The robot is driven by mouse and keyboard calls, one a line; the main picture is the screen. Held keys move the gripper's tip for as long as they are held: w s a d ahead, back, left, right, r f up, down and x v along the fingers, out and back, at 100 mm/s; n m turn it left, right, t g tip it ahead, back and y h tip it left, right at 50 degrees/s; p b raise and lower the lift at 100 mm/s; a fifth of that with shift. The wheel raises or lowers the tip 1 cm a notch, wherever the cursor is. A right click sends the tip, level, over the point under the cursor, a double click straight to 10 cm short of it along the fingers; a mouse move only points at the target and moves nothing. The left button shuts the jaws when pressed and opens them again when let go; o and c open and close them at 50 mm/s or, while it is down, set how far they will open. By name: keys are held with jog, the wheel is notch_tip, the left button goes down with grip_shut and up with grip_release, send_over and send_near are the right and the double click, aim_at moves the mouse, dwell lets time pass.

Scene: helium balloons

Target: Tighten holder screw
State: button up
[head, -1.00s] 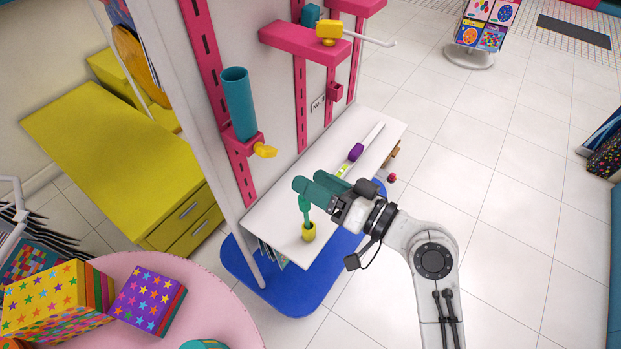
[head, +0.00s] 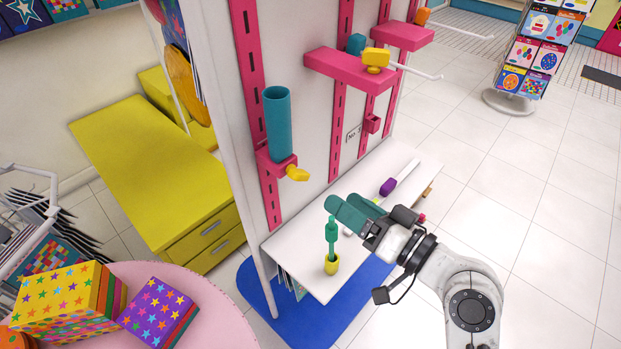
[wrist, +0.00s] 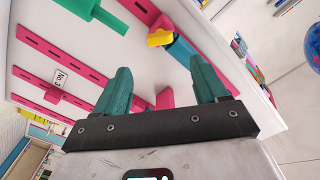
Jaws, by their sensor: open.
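A teal tube (head: 278,125) stands upright in a pink holder (head: 272,172) on the white panel. The holder's yellow screw (head: 297,174) sticks out to the right; yellow and blue parts show near the top of the wrist view, beyond the fingers. A green tool (head: 332,240) stands upright in a yellow cup (head: 331,264) on the white shelf. My gripper (head: 352,212) is open and empty, just right of the green tool's top and below the tube holder. In the wrist view its two teal fingers (wrist: 160,90) are wide apart with nothing between them.
A pink bracket (head: 348,68) with another yellow knob (head: 376,60) and a white hook juts from the panel. A purple item (head: 388,187) lies on the white shelf (head: 300,243). A pink table with boxes stands at lower left.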

aim_at(306, 176)
jog(key=p+x, duration=0.2)
jog(key=x, duration=0.7)
jog(key=shift+w+a, duration=0.15)
jog(key=shift+c, duration=0.4)
jog(key=c, duration=1)
jog(key=shift+m+p, duration=0.4)
jog(key=shift+m, duration=1.2)
jog(key=o, duration=1.1)
